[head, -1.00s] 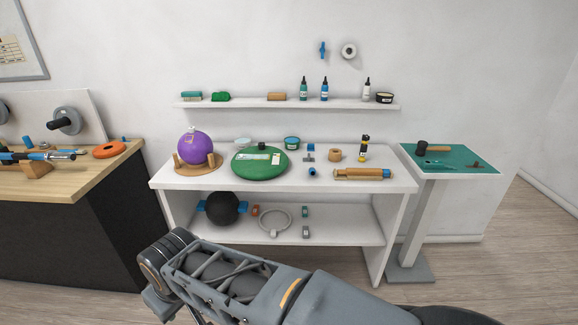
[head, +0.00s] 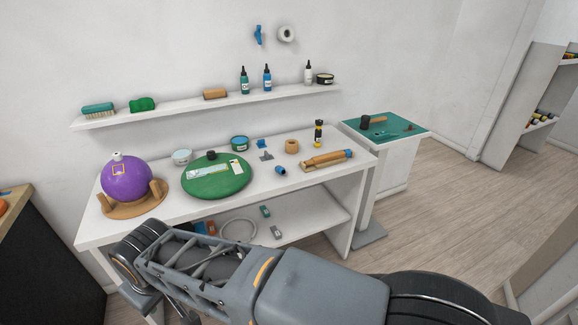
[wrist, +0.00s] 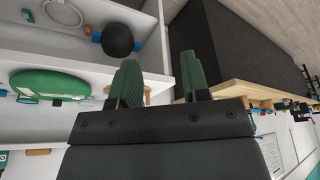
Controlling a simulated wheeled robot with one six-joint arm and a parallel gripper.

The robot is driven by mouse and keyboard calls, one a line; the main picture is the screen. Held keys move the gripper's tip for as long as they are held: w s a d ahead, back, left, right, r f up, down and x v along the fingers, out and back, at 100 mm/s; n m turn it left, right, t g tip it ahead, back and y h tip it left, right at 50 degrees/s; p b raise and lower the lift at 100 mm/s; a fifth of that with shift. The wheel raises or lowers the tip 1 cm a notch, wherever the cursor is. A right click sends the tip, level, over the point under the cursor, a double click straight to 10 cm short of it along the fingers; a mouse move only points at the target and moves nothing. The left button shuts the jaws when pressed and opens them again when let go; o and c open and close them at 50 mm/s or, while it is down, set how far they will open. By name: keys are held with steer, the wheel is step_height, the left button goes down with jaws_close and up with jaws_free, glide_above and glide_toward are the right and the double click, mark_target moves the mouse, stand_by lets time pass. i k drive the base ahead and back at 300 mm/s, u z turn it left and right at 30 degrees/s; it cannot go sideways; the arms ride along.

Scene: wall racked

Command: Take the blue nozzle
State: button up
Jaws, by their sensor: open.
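A small blue cylinder with a dark end (head: 281,169), which looks like the blue nozzle, lies on the white table top (head: 225,205). It is in front of a tan ring and left of a wood-coloured cylinder with a blue end. A blue fitting (head: 258,35) on the wall and a blue piece by a grey T-shape (head: 263,145) are other small blue things. My gripper (wrist: 160,78) shows in the wrist view with its two green fingers apart and nothing between them. In the head view the fingers are hidden; only my arm shows, in front of the table.
A green disc (head: 232,181) and a purple ball (head: 126,174) on a wooden stand occupy the table's left. A tan ring (head: 292,146), wood-coloured cylinder (head: 326,159) and yellow-black bottle (head: 319,134) stand right. A wall shelf (head: 190,108) overhangs behind. Open floor (head: 440,215) lies right.

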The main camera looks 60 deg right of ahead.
mark_target(281, 171)
steer(key=z, duration=0.85)
steer(key=i, duration=0.85)
steer(key=z, duration=0.8)
